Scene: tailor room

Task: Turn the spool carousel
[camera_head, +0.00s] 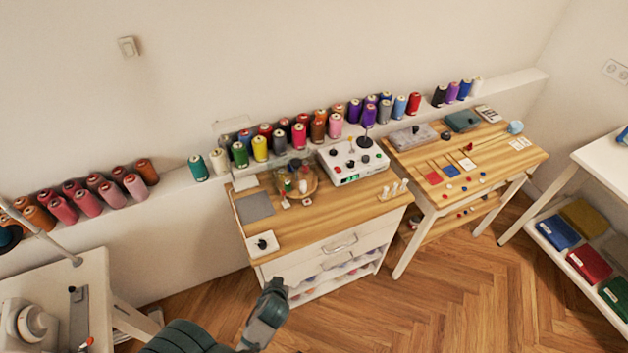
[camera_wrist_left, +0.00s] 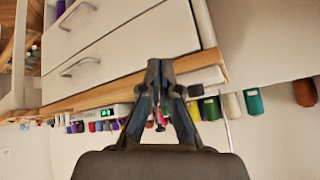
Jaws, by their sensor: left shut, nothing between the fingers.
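The spool carousel (camera_head: 312,187) is a round wooden turntable with several small coloured spools, on the wooden top of the white drawer cabinet, left of a control box. My left gripper (camera_head: 275,288) is in front of the cabinet, lower in the picture than the carousel and well apart from it. In the left wrist view its fingers (camera_wrist_left: 160,66) are together and empty, pointing toward the cabinet front. There the fingers cover most of what stands on the cabinet top, and I cannot make out the carousel clearly. My right gripper is not in view.
The control box (camera_head: 352,160) stands right of the carousel. A grey mat (camera_head: 254,206) and a white box with a black knob (camera_head: 263,245) lie on the left side. Thread cones (camera_head: 261,148) line the ledge behind. A second wooden table (camera_head: 492,153) is to the right.

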